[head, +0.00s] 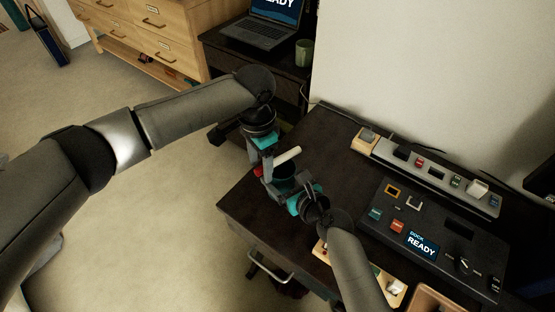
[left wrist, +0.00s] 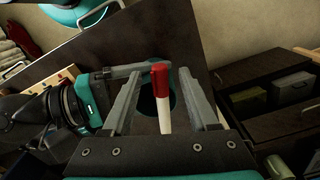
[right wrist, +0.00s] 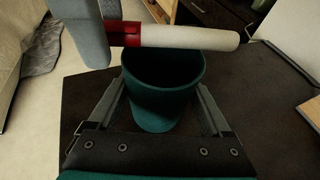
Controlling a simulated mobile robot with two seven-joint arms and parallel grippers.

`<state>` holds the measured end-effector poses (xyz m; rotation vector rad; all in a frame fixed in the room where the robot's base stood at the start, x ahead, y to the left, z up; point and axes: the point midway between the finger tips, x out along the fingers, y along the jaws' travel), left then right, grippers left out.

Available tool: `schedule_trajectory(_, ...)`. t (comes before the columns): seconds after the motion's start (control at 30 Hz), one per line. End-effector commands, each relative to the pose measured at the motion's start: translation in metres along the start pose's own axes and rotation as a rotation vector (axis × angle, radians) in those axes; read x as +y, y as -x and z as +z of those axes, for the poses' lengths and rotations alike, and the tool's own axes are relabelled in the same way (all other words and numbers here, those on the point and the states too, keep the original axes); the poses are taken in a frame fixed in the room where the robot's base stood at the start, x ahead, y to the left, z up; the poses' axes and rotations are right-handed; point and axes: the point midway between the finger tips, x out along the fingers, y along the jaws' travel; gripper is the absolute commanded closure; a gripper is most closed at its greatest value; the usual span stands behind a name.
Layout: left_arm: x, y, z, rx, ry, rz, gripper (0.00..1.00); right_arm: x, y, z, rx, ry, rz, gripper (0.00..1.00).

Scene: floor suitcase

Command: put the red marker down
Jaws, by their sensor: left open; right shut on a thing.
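The red marker (head: 288,156), with a white barrel and red end, lies roughly level above a dark teal cup (head: 285,184). It also shows in the left wrist view (left wrist: 164,112) and spans the cup's mouth in the right wrist view (right wrist: 190,38). My left gripper (head: 266,172) is open; its fingers stand either side of the marker with gaps visible in the left wrist view. Whether the marker rests on the rim is unclear. My right gripper (right wrist: 158,95) is shut on the cup, which stands between its fingers; the cup's inside is mostly dark.
The dark table (head: 245,205) has free room at its left end. A black panel (head: 440,225) reading READY and a switch strip (head: 425,172) lie to the right. A laptop (head: 265,30) and green mug (head: 303,53) stand behind, beside wooden drawers (head: 150,25).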

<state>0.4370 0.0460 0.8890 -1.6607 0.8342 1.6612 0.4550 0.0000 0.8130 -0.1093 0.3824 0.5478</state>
Motion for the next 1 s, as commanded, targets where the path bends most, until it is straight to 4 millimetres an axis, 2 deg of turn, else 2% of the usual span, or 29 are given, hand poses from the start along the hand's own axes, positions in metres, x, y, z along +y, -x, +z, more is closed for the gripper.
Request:
schedule_trajectory(0.23, -0.0001, -0.0019, -0.0003, 0.001, -0.001, -0.001, 0.40, 0.0000, 0.0000, -0.0002, 0.000, 0.000, 0.000, 0.80)
schedule_trajectory(0.77, -0.0001, -0.0015, -0.0003, 0.001, -0.001, -0.001, 1.00, 0.0000, 0.0000, -0.0002, 0.000, 0.000, 0.000, 0.80)
schedule_trajectory(1.0, -0.0001, -0.0014, -0.0003, 0.001, 0.000, -0.001, 1.00, 0.0000, 0.0000, -0.0002, 0.000, 0.000, 0.000, 0.80)
